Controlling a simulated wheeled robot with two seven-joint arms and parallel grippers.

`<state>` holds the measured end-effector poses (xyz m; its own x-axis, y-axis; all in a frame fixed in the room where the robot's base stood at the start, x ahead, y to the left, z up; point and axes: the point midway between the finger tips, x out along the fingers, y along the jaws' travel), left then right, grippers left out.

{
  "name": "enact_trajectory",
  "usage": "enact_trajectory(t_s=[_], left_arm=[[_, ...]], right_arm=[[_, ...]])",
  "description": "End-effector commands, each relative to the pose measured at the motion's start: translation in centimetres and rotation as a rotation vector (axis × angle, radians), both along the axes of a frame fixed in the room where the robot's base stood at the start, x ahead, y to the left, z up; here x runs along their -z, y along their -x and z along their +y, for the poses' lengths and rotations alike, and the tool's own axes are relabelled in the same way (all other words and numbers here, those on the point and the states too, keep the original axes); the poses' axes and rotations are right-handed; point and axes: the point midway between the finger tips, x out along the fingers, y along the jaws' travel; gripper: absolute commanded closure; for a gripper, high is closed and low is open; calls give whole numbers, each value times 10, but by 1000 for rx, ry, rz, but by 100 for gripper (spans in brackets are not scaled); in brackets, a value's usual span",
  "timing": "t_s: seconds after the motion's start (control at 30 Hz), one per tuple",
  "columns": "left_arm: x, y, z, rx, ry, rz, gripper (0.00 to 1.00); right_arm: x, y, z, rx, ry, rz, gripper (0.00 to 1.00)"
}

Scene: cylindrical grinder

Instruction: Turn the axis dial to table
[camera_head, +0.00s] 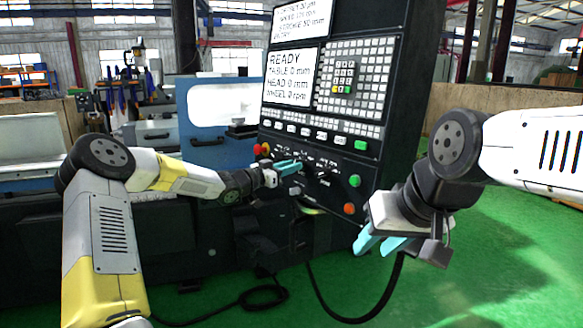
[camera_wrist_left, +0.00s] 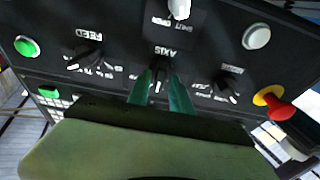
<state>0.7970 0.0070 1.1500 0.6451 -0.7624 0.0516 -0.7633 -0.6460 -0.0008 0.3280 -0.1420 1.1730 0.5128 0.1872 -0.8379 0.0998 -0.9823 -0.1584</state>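The axis dial (camera_wrist_left: 159,76) is a small black knob under the AXIS label on the dark control panel, in the middle of the left wrist view. The two teal fingers of my left gripper (camera_wrist_left: 162,92) reach to it, one on each side, with little gap. I cannot tell whether they press on it. In the head view my left gripper (camera_head: 288,167) is at the panel's lower part and hides the dial. My right gripper (camera_head: 383,243) hangs away from the panel at the right, fingers apart and empty.
The FEED dial (camera_wrist_left: 85,56) and another dial (camera_wrist_left: 228,84) flank the axis dial. A red and yellow button (camera_wrist_left: 274,103) is close by. The screen (camera_head: 287,78) reads READY and TABLE 0 mm. A black cable (camera_head: 350,318) lies on the green floor.

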Motion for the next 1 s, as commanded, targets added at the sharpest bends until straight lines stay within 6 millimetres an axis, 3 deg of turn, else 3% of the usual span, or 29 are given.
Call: enact_trajectory(t_s=[0.37, 0.8, 1.0], left_arm=[[0, 1, 1, 0, 1, -1, 64], [4, 42, 51, -2, -1, 0, 64], [4, 50, 60, -1, 1, 0, 64]], right_arm=[[0, 0, 0, 0, 0, 0, 64], [0, 0, 0, 0, 0, 0, 64], [0, 0, 0, 0, 0, 0, 64]])
